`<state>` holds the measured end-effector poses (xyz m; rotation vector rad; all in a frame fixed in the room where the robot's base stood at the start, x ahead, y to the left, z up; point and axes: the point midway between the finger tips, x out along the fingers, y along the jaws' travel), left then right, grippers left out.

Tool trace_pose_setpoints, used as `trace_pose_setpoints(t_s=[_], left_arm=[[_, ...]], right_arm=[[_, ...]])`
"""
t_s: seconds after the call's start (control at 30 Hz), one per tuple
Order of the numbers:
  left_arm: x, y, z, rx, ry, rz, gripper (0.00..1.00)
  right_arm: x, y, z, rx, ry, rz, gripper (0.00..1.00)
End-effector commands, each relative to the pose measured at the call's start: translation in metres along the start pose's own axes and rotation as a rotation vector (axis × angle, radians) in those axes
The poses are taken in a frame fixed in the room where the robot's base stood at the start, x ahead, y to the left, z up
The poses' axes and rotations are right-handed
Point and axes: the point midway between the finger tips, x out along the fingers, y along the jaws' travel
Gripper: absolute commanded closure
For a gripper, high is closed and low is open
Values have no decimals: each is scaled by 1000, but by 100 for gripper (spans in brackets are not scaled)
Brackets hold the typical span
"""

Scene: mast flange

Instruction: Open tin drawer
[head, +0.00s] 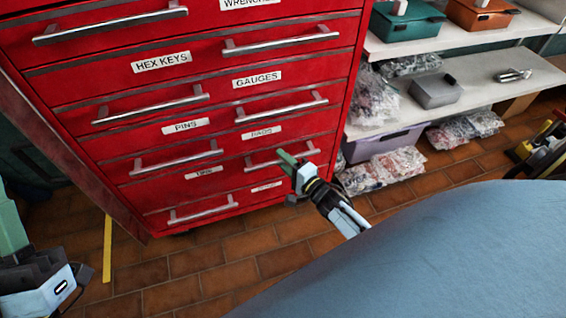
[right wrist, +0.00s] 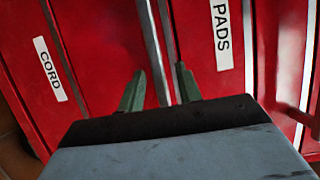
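The red cabinet (head: 100,170) has several drawers with silver bar handles and white labels. A small label (head: 204,171) low on the left may read TINS, but it is too blurred to be sure. My right gripper (head: 288,161) is at a lower right handle (head: 262,162), between the PADS label and a small lower label. In the right wrist view its green fingers (right wrist: 160,78) are apart, one on each side of the handle bar (right wrist: 153,45). The PADS label (right wrist: 222,30) is right of the bar and the CORD label (right wrist: 50,69) left. My left gripper (head: 12,225) is partly cut off at the left edge.
White shelves (head: 470,90) with bins, a grey box (head: 436,91) and bagged parts stand right of the cabinet. A lilac bin (head: 384,143) is below. The tiled floor (head: 190,260) before the cabinet is clear apart from a yellow strip (head: 107,250).

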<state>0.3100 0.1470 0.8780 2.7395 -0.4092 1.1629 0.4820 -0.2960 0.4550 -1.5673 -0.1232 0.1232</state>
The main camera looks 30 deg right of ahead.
Motion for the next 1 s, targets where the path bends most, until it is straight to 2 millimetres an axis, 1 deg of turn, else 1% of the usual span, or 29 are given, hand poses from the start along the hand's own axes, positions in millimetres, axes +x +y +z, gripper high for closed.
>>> trace_pose_setpoints(t_s=[0.1, 0.37, 0.4, 0.6, 0.67, 1.0], left_arm=[[-1, 0, -3, 0, 29, 1, 64], [-1, 0, -4, 0, 37, 1, 64], [-1, 0, -4, 0, 36, 1, 64], [-1, 0, -4, 0, 35, 1, 64], [-1, 0, -4, 0, 35, 1, 64], [-1, 0, -4, 1, 31, 0, 64]], right_arm=[[5, 0, 0, 0, 0, -1, 65], [6, 0, 0, 0, 0, 0, 65], [6, 0, 0, 0, 0, 0, 67], [6, 0, 0, 0, 0, 0, 93], [6, 0, 0, 0, 0, 0, 100], [5, 0, 1, 0, -2, 0, 100]])
